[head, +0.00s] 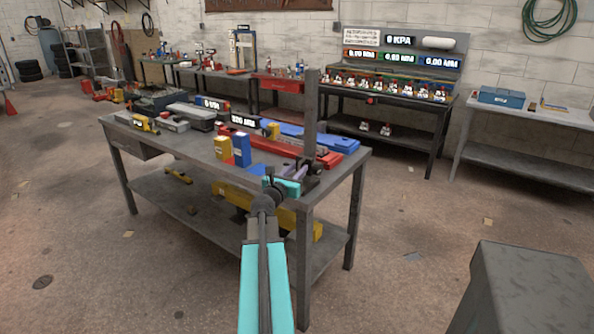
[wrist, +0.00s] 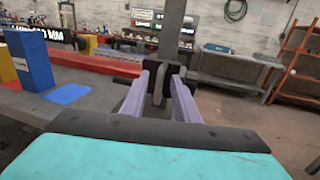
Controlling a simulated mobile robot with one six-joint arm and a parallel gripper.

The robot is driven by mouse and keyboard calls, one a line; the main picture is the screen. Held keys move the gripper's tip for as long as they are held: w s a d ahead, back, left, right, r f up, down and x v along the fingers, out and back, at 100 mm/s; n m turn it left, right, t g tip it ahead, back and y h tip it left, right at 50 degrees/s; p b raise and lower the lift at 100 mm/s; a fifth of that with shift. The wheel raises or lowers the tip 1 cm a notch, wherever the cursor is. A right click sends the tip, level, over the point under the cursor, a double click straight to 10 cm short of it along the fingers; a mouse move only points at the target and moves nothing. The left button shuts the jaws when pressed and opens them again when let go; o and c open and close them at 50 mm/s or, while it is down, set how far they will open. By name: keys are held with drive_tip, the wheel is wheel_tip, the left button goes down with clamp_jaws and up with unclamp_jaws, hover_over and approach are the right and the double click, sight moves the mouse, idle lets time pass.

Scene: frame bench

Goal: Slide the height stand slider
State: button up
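The height stand (head: 311,112) is a dark grey upright post at the near right corner of the grey workbench. It also rises at the top centre of the wrist view (wrist: 171,30). Its slider (wrist: 178,72) appears as a black block low on the post, with a grey rounded handle (wrist: 158,88) towards me. My gripper (head: 302,169) is at the foot of the post. In the wrist view its two lavender fingers (wrist: 162,80) stand apart on either side of the handle, pointing at the block. I see no clear grip; the fingertips partly hide the block.
Blue (head: 242,149) and yellow (head: 223,147) blocks stand left of my gripper on the workbench (head: 190,146). A red rail (head: 290,150) and a blue case (head: 340,143) lie behind.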

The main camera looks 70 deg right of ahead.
drive_tip(key=shift+d, duration=0.1)
clamp_jaws()
drive_tip(key=shift+r, duration=0.15)
wheel_tip(320, 180, up, 21)
drive_tip(key=p, duration=1.6)
drive_tip(key=shift+r, duration=0.2)
unclamp_jaws()
drive_tip(key=shift+f, duration=0.1)
